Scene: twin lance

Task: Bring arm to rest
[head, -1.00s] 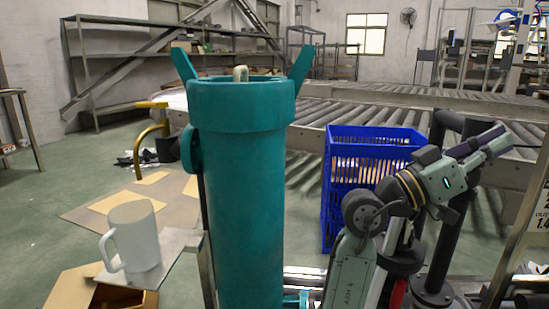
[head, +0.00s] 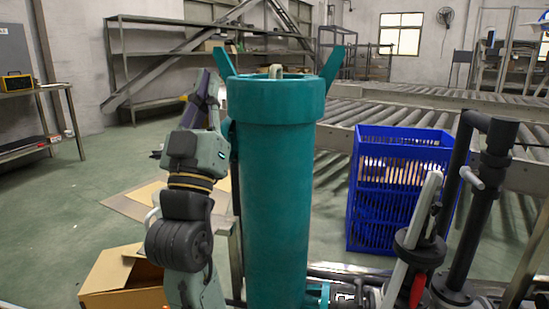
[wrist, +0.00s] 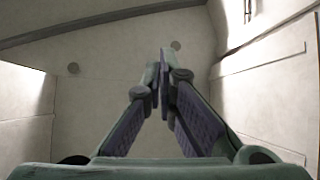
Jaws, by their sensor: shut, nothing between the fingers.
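My arm rises on the left side of the teal cylinder in the head view. Its gripper (head: 203,84) points up and away, beside the cylinder's upper part. In the wrist view my gripper (wrist: 163,62) has its two fingers together at the tips with nothing between them. Behind the fingers are only pale wall and ceiling surfaces.
A tall teal cylinder (head: 275,190) stands close to the arm's right. A white mug (head: 151,216) is mostly hidden behind the arm. An open cardboard box (head: 122,299) lies low left. A blue crate (head: 395,190) and dark pipes (head: 478,190) stand right.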

